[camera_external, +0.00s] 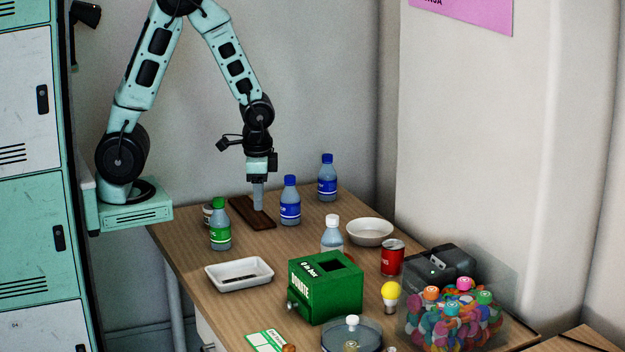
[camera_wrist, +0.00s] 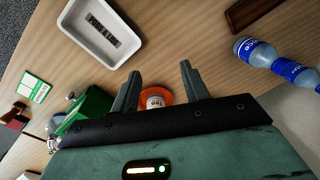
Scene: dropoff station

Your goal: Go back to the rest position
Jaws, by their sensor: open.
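My gripper (camera_external: 258,208) points straight down in the external view, appearing in front of the dark brown board (camera_external: 251,213) near the back of the table. In the wrist view my gripper (camera_wrist: 158,82) has its two fingers spread apart, with nothing visibly held. A round orange and white object (camera_wrist: 156,98) shows between and beyond the fingers, partly hidden by the gripper body; I cannot tell what it is. My arm is bent, its elbow high above the table.
Blue-capped bottles (camera_external: 290,200) (camera_external: 327,178) stand right of my gripper, a green-capped bottle (camera_external: 220,226) to its left. Nearer are a white tray (camera_external: 240,274), a green donation box (camera_external: 325,288), a clear white-capped bottle (camera_external: 332,235), a bowl (camera_external: 369,232) and a red can (camera_external: 392,259).

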